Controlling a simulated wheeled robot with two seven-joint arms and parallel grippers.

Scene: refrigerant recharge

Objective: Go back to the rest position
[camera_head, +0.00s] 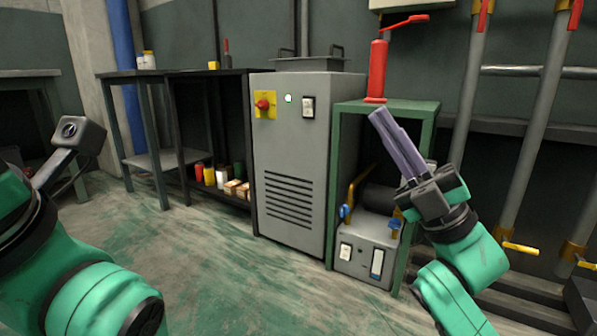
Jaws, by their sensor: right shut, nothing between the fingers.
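My right gripper (381,116) is raised in front of the green stand, pointing up and to the left. Its purple-grey fingers are shut together with nothing between them. It hides part of the green stand (428,112) and of the equipment on its shelf. My left arm comes in at the lower left, with a dark grey block on a bracket above it. The fingers of my left gripper do not show.
A grey cabinet (300,130) with a red knob (263,104) stands in the middle. A red cylinder (377,70) stands on the green stand, with a grey pump unit (367,250) below. Pipes with yellow valve handles (520,248) run at the right. The floor (230,280) between my arms is clear.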

